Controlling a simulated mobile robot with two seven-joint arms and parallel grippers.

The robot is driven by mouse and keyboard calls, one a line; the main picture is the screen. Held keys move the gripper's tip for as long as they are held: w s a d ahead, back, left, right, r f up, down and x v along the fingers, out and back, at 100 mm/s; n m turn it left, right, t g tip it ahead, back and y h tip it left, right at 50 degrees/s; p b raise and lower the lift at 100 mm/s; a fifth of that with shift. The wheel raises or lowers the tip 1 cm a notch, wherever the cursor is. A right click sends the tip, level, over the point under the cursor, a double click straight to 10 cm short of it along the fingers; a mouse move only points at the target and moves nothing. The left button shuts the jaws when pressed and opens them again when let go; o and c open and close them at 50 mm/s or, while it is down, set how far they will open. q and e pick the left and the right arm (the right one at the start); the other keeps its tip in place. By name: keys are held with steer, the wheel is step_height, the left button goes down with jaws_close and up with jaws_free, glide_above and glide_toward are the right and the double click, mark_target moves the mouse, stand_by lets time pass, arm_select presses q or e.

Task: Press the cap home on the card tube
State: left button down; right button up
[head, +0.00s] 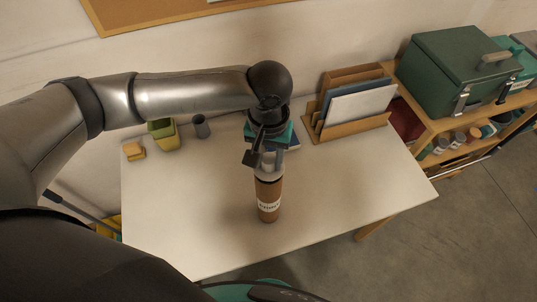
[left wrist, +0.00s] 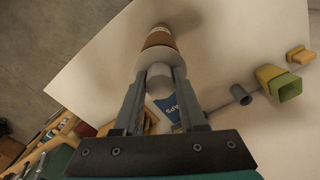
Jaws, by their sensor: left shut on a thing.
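The card tube (head: 268,197) stands upright on the white table, brown with a pale label band. It also shows at the top of the left wrist view (left wrist: 160,40). The pale cap (left wrist: 153,62) is a wide disc with a round knob and sits at the tube's top end. I cannot tell whether a gap is left between cap and tube. My left gripper (left wrist: 159,74) is shut on the cap's knob, one finger on each side. In the head view the left gripper (head: 269,157) is above the tube and partly hides the cap. My right gripper is not in view.
On the white table (head: 200,220) stand a yellow-green cup (head: 163,134), a grey cup (head: 201,127), a yellow block (head: 133,151) and a wooden file rack (head: 345,105). A shelf with a green toolbox (head: 465,70) stands at right. The table's front is clear.

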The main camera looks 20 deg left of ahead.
arm_select(q)
steer(key=shift+f, duration=0.95)
steer(key=shift+c, duration=2)
jaws_free()
steer(key=shift+r, duration=4)
